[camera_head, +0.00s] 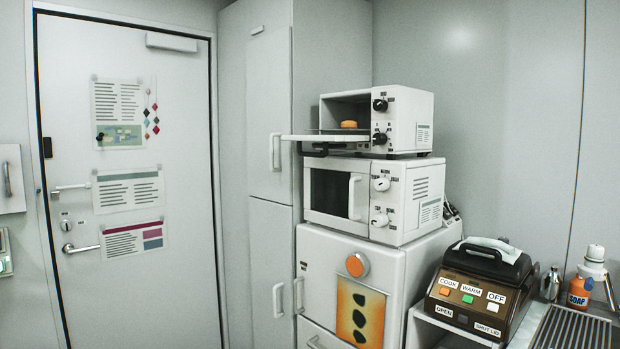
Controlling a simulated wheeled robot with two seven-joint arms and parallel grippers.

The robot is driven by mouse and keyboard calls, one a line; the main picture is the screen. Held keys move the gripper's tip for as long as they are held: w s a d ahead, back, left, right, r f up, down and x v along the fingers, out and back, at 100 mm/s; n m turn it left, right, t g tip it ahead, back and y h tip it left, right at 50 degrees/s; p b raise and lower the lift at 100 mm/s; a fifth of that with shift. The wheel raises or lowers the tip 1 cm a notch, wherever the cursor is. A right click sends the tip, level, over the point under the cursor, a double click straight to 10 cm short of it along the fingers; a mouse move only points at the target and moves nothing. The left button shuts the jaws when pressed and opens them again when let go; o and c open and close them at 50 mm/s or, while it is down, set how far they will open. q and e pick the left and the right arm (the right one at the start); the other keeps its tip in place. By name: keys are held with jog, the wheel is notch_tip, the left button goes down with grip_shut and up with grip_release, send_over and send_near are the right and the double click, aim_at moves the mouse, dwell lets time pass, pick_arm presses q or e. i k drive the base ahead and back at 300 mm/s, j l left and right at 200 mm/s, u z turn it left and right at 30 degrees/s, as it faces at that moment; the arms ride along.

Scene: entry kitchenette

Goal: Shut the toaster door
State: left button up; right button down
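The white toaster oven (408,118) stands on top of a white microwave, at the upper middle right of the head view. Its door (322,138) is hinged down and sticks out level to the front left. The cavity is exposed, and a small orange-brown round item (348,125) sits inside on the rack. Two black knobs (380,105) are on the toaster's right front panel. Neither of my grippers shows in the head view.
Below the toaster are the microwave (420,195), its door shut, and a white fridge (320,255). A tall cabinet (270,120) stands close on the left. A brown cooker (480,285), a soap bottle (580,290) and a drainboard are at right. The entry door is shut.

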aim_at(324, 138)
jog(key=i+u, duration=0.2)
jog(key=i, duration=0.4)
jog(key=i+u, duration=0.2)
jog(key=i, duration=0.4)
jog(key=i+l+u, duration=0.15)
jog(key=i, duration=0.45)
jog(key=i+l+u, duration=0.2)
jog(key=i, duration=0.4)
jog(key=j, duration=0.1)
